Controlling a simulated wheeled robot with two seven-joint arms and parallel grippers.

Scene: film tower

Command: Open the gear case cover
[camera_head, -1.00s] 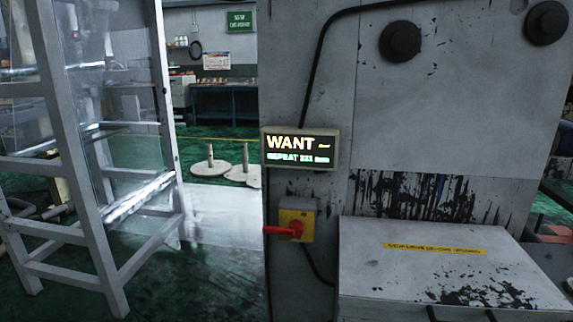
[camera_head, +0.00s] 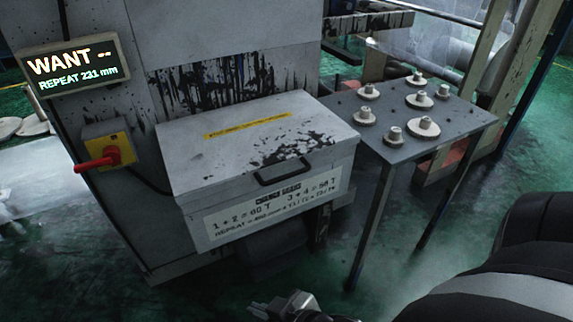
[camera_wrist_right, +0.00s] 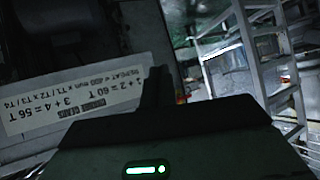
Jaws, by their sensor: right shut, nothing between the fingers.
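The gear case (camera_head: 205,195) is a grey box on the front of the machine, with a worn, paint-chipped lid. The gear case cover (camera_head: 215,135) lies closed and carries a yellow strip and a dark handle (camera_head: 284,172) at its front edge. A white label (camera_head: 270,208) on the front lists change gears. My right gripper (camera_head: 290,303) shows at the bottom edge of the head view, below and apart from the case, shut and empty. In the right wrist view the gripper body (camera_wrist_right: 155,130) is dark, and the label (camera_wrist_right: 75,98) appears upside down. My left gripper is not in view.
A metal table (camera_head: 450,122) with several gears stands right of the case. A lit display (camera_head: 72,66) and a red switch handle (camera_head: 97,162) are on the machine at left. Green floor before the case is open. A grey frame rack (camera_wrist_right: 262,55) shows in the wrist view.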

